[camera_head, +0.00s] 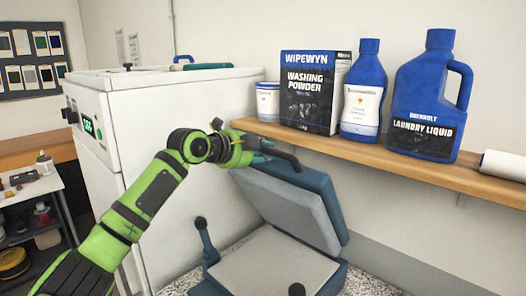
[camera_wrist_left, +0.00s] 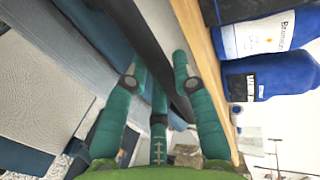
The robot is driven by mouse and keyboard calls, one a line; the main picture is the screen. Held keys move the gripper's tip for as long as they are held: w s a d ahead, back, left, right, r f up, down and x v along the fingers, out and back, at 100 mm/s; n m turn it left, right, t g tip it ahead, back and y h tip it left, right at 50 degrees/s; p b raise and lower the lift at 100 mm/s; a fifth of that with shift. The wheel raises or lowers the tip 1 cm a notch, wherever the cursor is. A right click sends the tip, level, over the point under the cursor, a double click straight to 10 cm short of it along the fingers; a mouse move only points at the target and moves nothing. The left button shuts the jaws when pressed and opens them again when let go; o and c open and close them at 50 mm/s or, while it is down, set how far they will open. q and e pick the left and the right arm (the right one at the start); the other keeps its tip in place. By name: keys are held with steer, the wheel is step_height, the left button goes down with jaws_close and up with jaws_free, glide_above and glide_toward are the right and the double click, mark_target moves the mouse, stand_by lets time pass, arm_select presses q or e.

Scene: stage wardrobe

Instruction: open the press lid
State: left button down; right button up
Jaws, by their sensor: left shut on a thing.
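The press is blue-grey with a pale padded bed (camera_head: 265,262). Its lid (camera_head: 305,205) is raised and tilted, well apart from the bed at the front and hinged towards the back right. A dark bar handle (camera_head: 291,160) runs along the lid's upper edge. My left gripper (camera_head: 267,152) is at this handle, at the top of the lid. In the left wrist view the teal fingers (camera_wrist_left: 160,85) stand on either side of the dark handle (camera_wrist_left: 152,38), shut on it. My right gripper is in neither view.
A wooden shelf (camera_head: 400,166) runs close behind the lid and gripper, bearing a washing powder box (camera_head: 308,95), a small tub (camera_head: 268,103), blue bottles (camera_head: 427,105) and a white roll (camera_head: 503,165). A white machine (camera_head: 165,120) stands at left, behind my arm.

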arm_select(q)
steer(key=shift+a, duration=0.1)
steer(key=c, duration=1)
jaws_free()
steer(key=shift+s, duration=0.15)
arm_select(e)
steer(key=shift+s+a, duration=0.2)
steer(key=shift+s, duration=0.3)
arm_select(q)
steer(key=v, duration=1.2)
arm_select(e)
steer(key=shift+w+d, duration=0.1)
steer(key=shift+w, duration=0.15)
